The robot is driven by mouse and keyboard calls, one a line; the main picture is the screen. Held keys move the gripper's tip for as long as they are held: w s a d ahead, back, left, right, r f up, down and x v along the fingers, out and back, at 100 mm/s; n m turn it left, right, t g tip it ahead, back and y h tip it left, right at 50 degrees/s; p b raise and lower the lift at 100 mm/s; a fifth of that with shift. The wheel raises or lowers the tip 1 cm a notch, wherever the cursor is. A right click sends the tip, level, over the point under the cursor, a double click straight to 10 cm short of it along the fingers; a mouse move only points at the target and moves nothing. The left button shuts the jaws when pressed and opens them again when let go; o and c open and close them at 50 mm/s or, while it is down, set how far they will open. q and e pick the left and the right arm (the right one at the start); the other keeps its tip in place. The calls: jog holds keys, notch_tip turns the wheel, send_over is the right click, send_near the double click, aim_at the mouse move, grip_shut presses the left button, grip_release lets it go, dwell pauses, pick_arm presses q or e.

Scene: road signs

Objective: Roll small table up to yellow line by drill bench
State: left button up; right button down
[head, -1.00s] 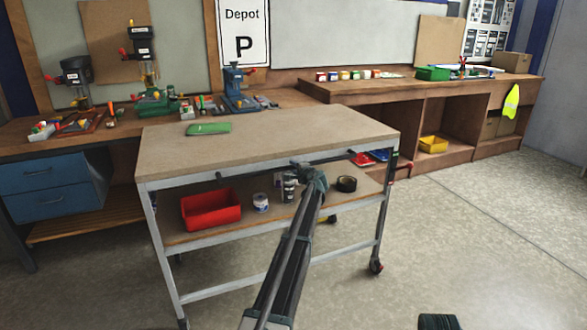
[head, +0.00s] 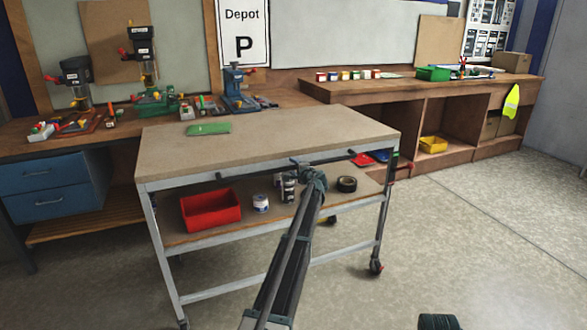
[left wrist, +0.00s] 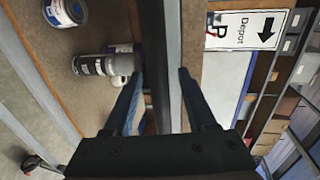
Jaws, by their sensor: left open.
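The small table (head: 270,140) is a wheeled trolley with a brown top, grey metal legs and a lower shelf (head: 240,232). A dark bar (head: 258,168) runs along its near side, just below the top. My left gripper (head: 308,166) is at this bar, with its jaws open. In the left wrist view its two fingers (left wrist: 160,78) stand apart, with a grey rail between them. The drill bench (head: 115,118) is behind the table at left, with drill presses (head: 143,55) on it. I cannot make out a yellow line. My right gripper is not clearly seen.
A green item (head: 208,129) lies on the tabletop. The lower shelf carries a red bin (head: 210,210), cans (head: 261,203) and black tape (head: 347,184). A longer bench (head: 440,88) stands at back right. The floor at right (head: 480,240) is open.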

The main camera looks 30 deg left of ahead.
pick_arm(q)
jog(key=p+v, duration=0.2)
jog(key=v, duration=1.1)
jog(key=shift+s+d+p, duration=0.2)
jog(key=shift+d+p, duration=0.1)
jog(key=shift+r, duration=0.1)
jog(key=s+d+f+n+g+h, duration=0.1)
jog(key=s+d+f+g+h, duration=0.1)
jog(key=s+d+f, duration=0.5)
jog(key=s+d+f+n+g+h, duration=0.2)
jog(key=s+d, duration=0.7)
jog(key=d, duration=0.1)
jog(key=s+d+f+n+g+h, duration=0.1)
jog(key=s+d+f+h, duration=0.3)
jog(key=s+d, duration=0.45)
jog(key=s+d+f+g+h, duration=0.2)
jog(key=s+d+g, duration=0.1)
jog(key=s+d, duration=0.55)
jog(key=s+d+f+g+h, duration=0.1)
jog(key=s+d+f+g, duration=0.15)
jog(key=s+d, duration=0.65)
jog(key=s+a+r+p, duration=0.1)
jog(key=r+p, duration=0.5)
jog(key=s+a+r+p, duration=0.2)
jog(key=r+p, duration=0.5)
jog(key=shift+t, duration=0.25)
